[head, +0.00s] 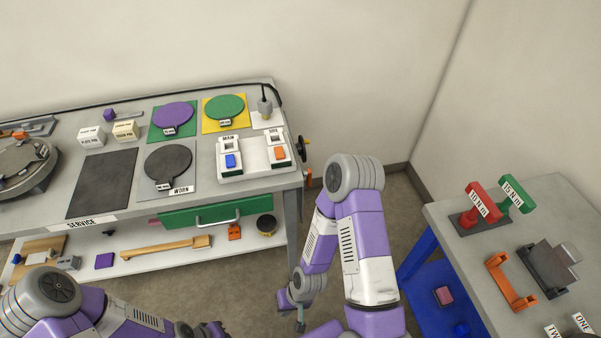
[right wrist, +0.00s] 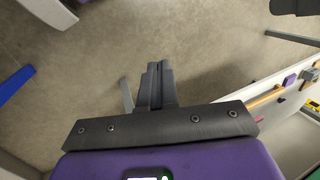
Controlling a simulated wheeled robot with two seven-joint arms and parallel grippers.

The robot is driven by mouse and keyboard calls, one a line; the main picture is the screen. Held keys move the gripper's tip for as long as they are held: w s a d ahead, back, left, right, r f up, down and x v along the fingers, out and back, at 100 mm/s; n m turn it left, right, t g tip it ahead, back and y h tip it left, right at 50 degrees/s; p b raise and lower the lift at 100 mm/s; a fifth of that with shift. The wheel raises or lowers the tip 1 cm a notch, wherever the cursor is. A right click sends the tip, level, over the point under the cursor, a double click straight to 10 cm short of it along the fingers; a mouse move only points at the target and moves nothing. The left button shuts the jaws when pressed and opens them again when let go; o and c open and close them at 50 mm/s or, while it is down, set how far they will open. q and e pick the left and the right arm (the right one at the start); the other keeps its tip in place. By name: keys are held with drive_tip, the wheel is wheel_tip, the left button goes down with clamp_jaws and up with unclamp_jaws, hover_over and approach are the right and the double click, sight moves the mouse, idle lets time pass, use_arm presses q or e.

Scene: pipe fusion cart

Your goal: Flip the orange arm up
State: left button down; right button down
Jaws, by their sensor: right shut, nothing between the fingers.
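A small orange arm (head: 308,176) hangs at the right end of the service cart, below a dark hand wheel (head: 304,147). A larger orange handle-shaped piece (head: 511,282) lies on the right-hand table. My right gripper (head: 300,324) hangs low over the floor, in front of the cart's right end and apart from the orange arm. In the right wrist view its fingers (right wrist: 157,85) are together with nothing between them. My left gripper (head: 208,330) shows only partly at the bottom edge, and its fingers are unclear.
The cart top (head: 200,195) bears coloured pads, discs and a switch box (head: 256,158) with blue and orange rockers. A green drawer (head: 215,212) and lower shelf (head: 150,258) are below. The right table (head: 480,250) holds red and green handles. Floor between is free.

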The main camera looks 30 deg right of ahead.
sight(310, 183)
drive_tip(key=w+d+f+n+t+h, duration=0.1)
drive_tip(key=d+f+n+t+h, duration=0.1)
drive_tip(key=d+f+n+h, duration=0.55)
drive_tip(key=w+d+r+n+t+h, duration=0.15)
drive_tip(key=w+d+n+t, duration=0.3)
drive_tip(key=d+n, duration=0.65)
drive_tip(key=w+d+r+n+t, duration=0.3)
drive_tip(key=w+r+n+t, duration=0.7)
drive_tip(key=n, duration=0.7)
wheel_tip(310, 183, up, 4)
drive_tip(key=shift+w+f+t+y, duration=0.1)
drive_tip(key=shift+w+t+y, duration=0.3)
drive_tip(key=shift+w, duration=0.4)
drive_tip(key=shift+d+n, duration=0.1)
drive_tip(key=shift+n, duration=0.15)
drive_tip(key=b+x, duration=0.3)
drive_tip(key=x, duration=1.1)
drive_tip(key=shift+d+f, duration=0.15)
